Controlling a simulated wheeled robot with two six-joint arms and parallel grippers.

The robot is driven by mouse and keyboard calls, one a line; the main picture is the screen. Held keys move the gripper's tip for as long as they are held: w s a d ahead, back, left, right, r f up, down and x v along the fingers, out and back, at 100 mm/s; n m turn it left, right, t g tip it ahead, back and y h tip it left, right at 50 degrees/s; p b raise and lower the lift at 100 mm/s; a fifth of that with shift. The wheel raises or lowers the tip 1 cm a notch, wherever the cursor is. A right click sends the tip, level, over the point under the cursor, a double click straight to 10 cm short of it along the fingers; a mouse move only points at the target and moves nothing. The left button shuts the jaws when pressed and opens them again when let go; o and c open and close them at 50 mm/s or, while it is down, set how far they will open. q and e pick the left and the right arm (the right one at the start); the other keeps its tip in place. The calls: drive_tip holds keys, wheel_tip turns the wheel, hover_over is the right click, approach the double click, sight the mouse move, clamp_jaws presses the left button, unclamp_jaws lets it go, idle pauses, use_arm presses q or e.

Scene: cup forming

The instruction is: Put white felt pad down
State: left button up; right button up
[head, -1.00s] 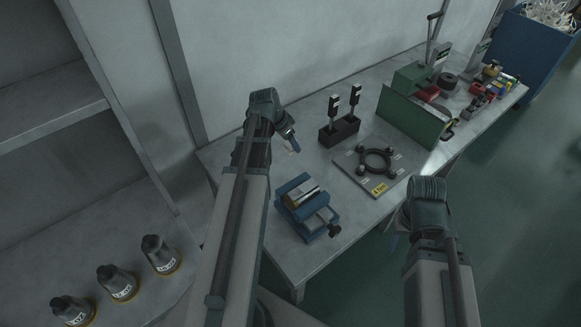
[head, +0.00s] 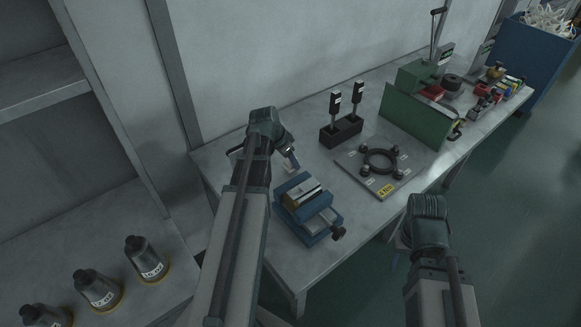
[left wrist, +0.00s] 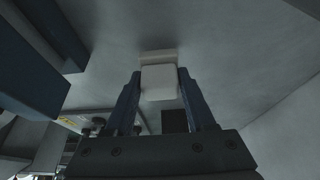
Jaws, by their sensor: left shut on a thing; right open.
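The white felt pad (left wrist: 159,82) sits between the two blue fingers of my left gripper (left wrist: 158,100) in the left wrist view, and the gripper is shut on it. A pale strip shows just beyond the pad; I cannot tell what it is. In the head view my left gripper (head: 291,160) is low over the bench, behind the blue vise, with a small pale bit of the pad at its tip. I cannot tell whether the pad touches the bench top. My right gripper (head: 398,252) is open, mostly hidden by its own arm, off the bench's front edge.
The blue vise (head: 308,212) stands near the bench's front left. A black block with two upright tools (head: 341,131) and a plate with a black ring (head: 380,160) stand to the right. A green guard (head: 412,118) is farther right.

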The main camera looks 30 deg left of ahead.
use_arm(q)
drive_tip(key=shift+f, duration=0.6)
use_arm(e)
drive_tip(key=shift+f, duration=0.6)
use_arm(q)
drive_tip(key=shift+f+b, duration=0.25)
drive_tip(key=shift+b, duration=0.1)
drive_tip(key=o, duration=1.2)
drive_tip(key=shift+r, duration=0.1)
use_arm(e)
drive_tip(key=shift+f, duration=0.15)
use_arm(q)
drive_tip(key=shift+r, duration=0.15)
drive_tip(key=shift+s+r+p, duration=0.2)
drive_tip(key=shift+r+p, duration=0.4)
drive_tip(key=shift+p, duration=0.25)
drive_tip(key=p+v, duration=1)
drive_tip(key=shift+s+a+r, duration=0.1)
drive_tip(key=shift+s+r, duration=0.1)
drive_tip(key=shift+r, duration=0.15)
use_arm(e)
wheel_tip(320, 180, up, 11)
drive_tip(key=shift+r, duration=0.2)
